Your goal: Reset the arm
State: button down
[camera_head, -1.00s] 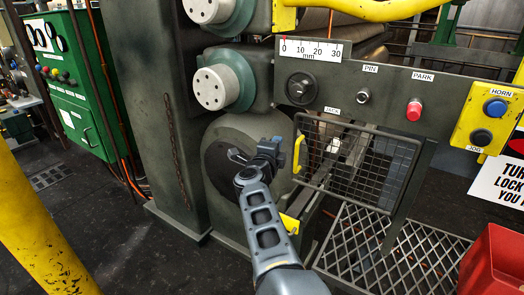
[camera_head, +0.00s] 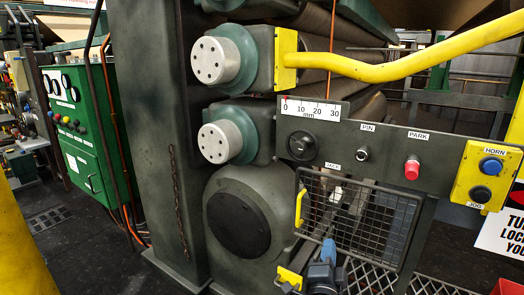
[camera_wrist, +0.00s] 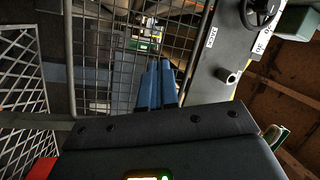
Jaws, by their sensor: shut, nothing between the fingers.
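My gripper (camera_wrist: 158,66) shows in the wrist view as two blue fingers side by side, shut with nothing between them. The fingers point toward a wire mesh guard (camera_wrist: 101,38); I cannot tell how far apart they are from it.
A panel (camera_head: 440,153) carries a black handwheel (camera_head: 302,146), a red PARK button (camera_head: 412,168) and a yellow HORN/JOG box (camera_head: 484,176). The guard has a yellow handle (camera_head: 299,208). A yellow rail (camera_head: 400,68) crosses above. A red bin (camera_head: 508,287) stands at lower right.

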jog(key=s+d+f+n+y, duration=0.15)
jog(key=s+d+n, duration=0.25)
jog(key=s, duration=0.5)
jog(key=s+d+f+n+y, duration=0.1)
jog(key=s+d+n+y, duration=0.15)
jog(key=s, duration=0.65)
jog(key=s+d+f+n+y, duration=0.15)
jog(key=s+d+n, duration=0.3)
jog(key=s, duration=0.45)
jog(key=s+a+r+n+g, duration=0.1)
jog(key=s+r, duration=0.3)
jog(key=s, duration=0.5)
jog(key=s+a+r+n+g+p, duration=0.1)
jog(key=s+a+r+n, duration=0.1)
jog(key=s, duration=0.7)
jog(key=s+a+r+n+g, duration=0.2)
jog(key=s+r, duration=0.4)
jog(key=s, duration=0.4)
jog(key=shift+a+r+y, duration=0.3)
jog(key=shift+a+y, duration=0.05)
jog(key=shift+a, duration=0.4)
jog(key=shift+s, duration=0.1)
